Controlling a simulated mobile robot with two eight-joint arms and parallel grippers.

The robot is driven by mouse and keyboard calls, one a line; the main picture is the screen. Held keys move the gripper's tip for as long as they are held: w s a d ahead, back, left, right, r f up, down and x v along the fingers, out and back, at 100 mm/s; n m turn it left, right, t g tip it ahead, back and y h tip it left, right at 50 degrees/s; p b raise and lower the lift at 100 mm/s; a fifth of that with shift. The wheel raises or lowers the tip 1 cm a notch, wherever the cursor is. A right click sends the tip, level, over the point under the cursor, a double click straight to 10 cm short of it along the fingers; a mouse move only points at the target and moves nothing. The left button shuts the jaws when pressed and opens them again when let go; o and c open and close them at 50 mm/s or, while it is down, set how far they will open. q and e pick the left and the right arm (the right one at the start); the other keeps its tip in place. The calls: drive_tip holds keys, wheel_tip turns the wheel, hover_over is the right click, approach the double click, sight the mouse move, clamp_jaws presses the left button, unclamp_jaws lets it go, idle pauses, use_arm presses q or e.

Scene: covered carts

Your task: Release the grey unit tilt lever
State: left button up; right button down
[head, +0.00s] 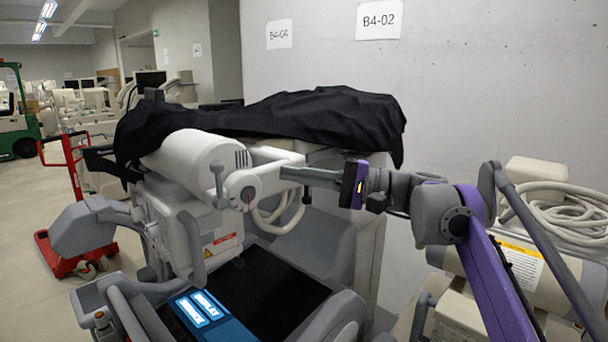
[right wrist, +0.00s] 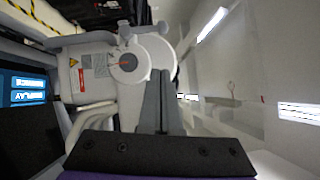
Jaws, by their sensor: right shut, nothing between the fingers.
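The grey unit (head: 190,160) is a light grey cylinder-shaped head on a cart, partly under a black cover. A short lever with a round knob (head: 216,168) stands upright at its front end; I cannot tell for certain that it is the tilt lever. Beside it is a round hub (head: 248,193) with a small orange mark, which also shows in the right wrist view (right wrist: 125,62). My right gripper (head: 284,172) reaches in from the right. Its fingers are shut and empty, pointing at the arm beside the hub; the right wrist view shows them close to it (right wrist: 158,75). Contact is unclear. My left gripper is not in view.
The black cover (head: 290,115) drapes over the cart top. A dark panel with a lit blue display (head: 205,310) lies below. A concrete wall (head: 460,80) stands behind. Another machine with coiled hoses (head: 565,215) is at right. A red pallet truck (head: 70,250) stands at left.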

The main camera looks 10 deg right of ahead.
sight(219, 185)
drive_tip(key=a+r, duration=0.1)
drive_tip(key=a, duration=0.8)
drive_tip(key=shift+w+r, duration=0.2)
drive_tip(key=shift+d, duration=0.1)
